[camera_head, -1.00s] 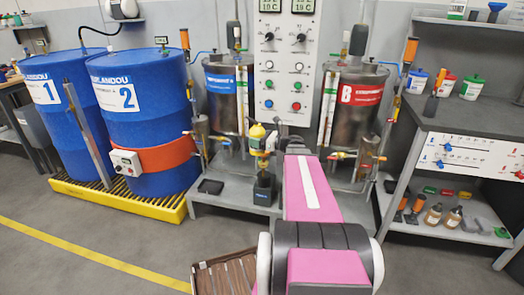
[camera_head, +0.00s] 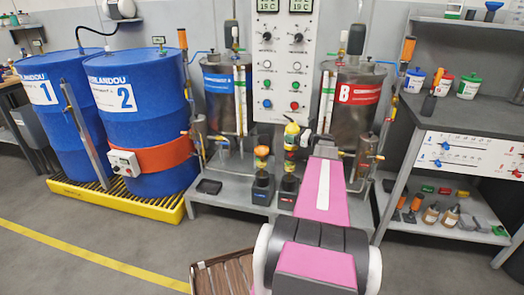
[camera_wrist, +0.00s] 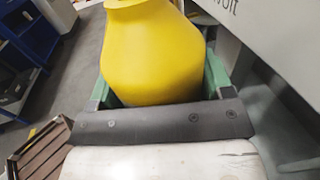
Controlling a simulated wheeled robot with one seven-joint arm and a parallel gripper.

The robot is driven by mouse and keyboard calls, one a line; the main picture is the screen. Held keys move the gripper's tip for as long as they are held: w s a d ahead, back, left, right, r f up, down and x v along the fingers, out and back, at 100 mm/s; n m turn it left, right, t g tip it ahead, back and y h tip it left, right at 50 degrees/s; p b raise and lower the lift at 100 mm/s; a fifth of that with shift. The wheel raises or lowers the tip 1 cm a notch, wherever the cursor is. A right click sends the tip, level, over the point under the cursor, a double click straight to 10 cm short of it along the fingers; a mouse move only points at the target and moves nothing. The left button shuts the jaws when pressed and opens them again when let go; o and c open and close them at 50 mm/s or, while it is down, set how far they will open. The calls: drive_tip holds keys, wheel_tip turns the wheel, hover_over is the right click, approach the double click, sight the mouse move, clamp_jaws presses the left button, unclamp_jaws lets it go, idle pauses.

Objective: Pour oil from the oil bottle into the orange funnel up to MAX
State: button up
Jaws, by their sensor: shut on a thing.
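The yellow oil bottle (camera_wrist: 155,50) fills the upper middle of the wrist view, between the green fingers of my gripper (camera_wrist: 160,88), which is shut on it. In the head view the bottle (camera_head: 291,132) stands about upright just left of my pink arm, in front of the machine. The orange funnel (camera_head: 261,151) is to its left, on top of a small pump unit with a dark base (camera_head: 262,188). A second similar dark unit (camera_head: 288,187) is below the bottle; its top is partly hidden. The oil level and MAX mark are too small to read.
Tank B (camera_head: 352,100) and the left steel tank (camera_head: 226,95) flank the white control panel (camera_head: 284,65). Two blue drums (camera_head: 138,120) stand on a yellow pallet at left. A workbench (camera_head: 470,118) stands at right. A brown slatted crate (camera_head: 222,275) is low in front.

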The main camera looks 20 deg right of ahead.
drive_tip(key=shift+r, duration=0.15)
drive_tip(key=shift+w+a+r+n+g+h, duration=0.1)
drive_tip(key=shift+a+r+n+g+h, duration=0.1)
drive_tip(key=shift+g+h, duration=0.45)
drive_tip(key=shift+a+r+n+g+h, duration=0.1)
drive_tip(key=shift+n+g+h, duration=0.1)
drive_tip(key=shift+g+h, duration=0.4)
drive_tip(key=shift+w+a+f+n+g+h, duration=0.1)
drive_tip(key=shift+w+a+n+g+h, duration=0.1)
drive_tip(key=shift+g+h, duration=0.5)
drive_tip(key=shift+w+a+f+n+g+h, duration=0.1)
drive_tip(key=shift+w+a+n+g+h, duration=0.1)
drive_tip(key=shift+g+h, duration=0.4)
drive_tip(key=shift+s+f+g+h, duration=0.1)
drive_tip(key=shift+g+h, duration=0.25)
drive_tip(key=shift+h, duration=0.4)
drive_tip(key=shift+s+d+f+n+g+h+p, duration=0.1)
drive_tip(key=shift+f+n+g+h+p, duration=0.1)
drive_tip(key=shift+f+g+h, duration=0.35)
drive_tip(key=shift+d+f+n+g+h+p, duration=0.15)
drive_tip(key=shift+f+g+h, duration=0.1)
drive_tip(key=shift+f+h, duration=0.5)
drive_tip(key=shift+f, duration=0.2)
drive_tip(key=shift+g+h+p, duration=0.3)
